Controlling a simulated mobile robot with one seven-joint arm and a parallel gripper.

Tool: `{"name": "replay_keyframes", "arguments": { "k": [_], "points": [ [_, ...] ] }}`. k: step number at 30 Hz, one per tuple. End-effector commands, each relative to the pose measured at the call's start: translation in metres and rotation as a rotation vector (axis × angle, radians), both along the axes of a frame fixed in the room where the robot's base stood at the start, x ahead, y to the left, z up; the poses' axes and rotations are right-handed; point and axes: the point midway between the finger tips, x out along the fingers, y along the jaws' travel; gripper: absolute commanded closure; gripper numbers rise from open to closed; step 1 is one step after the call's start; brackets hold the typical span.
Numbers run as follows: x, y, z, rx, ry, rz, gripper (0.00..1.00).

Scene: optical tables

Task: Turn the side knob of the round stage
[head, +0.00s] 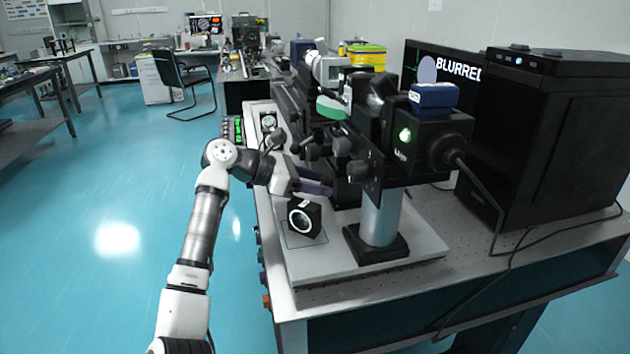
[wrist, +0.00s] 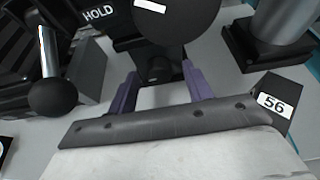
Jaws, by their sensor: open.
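My gripper (wrist: 161,74) shows two purple fingers, spread apart, in the wrist view. In the head view my gripper (head: 318,187) reaches in from the left, beside the dark instrument on the table. A black disc with a white label, which looks like the round stage (wrist: 178,22), is just beyond the fingertips in the wrist view. A small dark block (wrist: 158,66) below the disc shows between the fingertips; I cannot tell whether it is the side knob. No grip on it is visible. In the head view, I cannot make out the stage and knob clearly.
A ball-ended lever (wrist: 51,96) stands left of my gripper, near a part marked HOLD.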

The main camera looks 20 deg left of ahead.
Motion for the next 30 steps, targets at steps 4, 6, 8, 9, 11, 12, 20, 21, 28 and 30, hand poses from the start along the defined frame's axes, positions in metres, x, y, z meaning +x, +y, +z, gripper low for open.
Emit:
{"name": "replay_keyframes", "arguments": {
  "k": [4,6,8,9,11,12,20,21,28,30],
  "points": [
    [0.0002,-0.0002,-0.0003,0.000,0.000,0.000,0.50],
    [0.0002,-0.0001,-0.0003,0.000,0.000,0.000,0.51],
    [0.0002,-0.0001,-0.0003,0.000,0.000,0.000,0.59],
    [0.0001,0.0000,-0.0003,-0.001,0.001,0.000,0.64],
    [0.0001,0.0000,-0.0003,-0.001,0.001,0.000,0.72],
    [0.0001,0.0000,-0.0002,-0.001,0.001,0.000,0.77],
    [0.0000,0.0000,-0.0001,-0.002,0.004,0.000,0.94],
    [0.0000,0.0002,-0.0001,-0.004,0.006,0.000,0.94],
    [0.0008,0.0008,0.0006,-0.045,0.066,0.001,0.94],
    [0.0011,0.0012,0.0007,-0.067,0.101,0.000,0.94]
  ]
}}
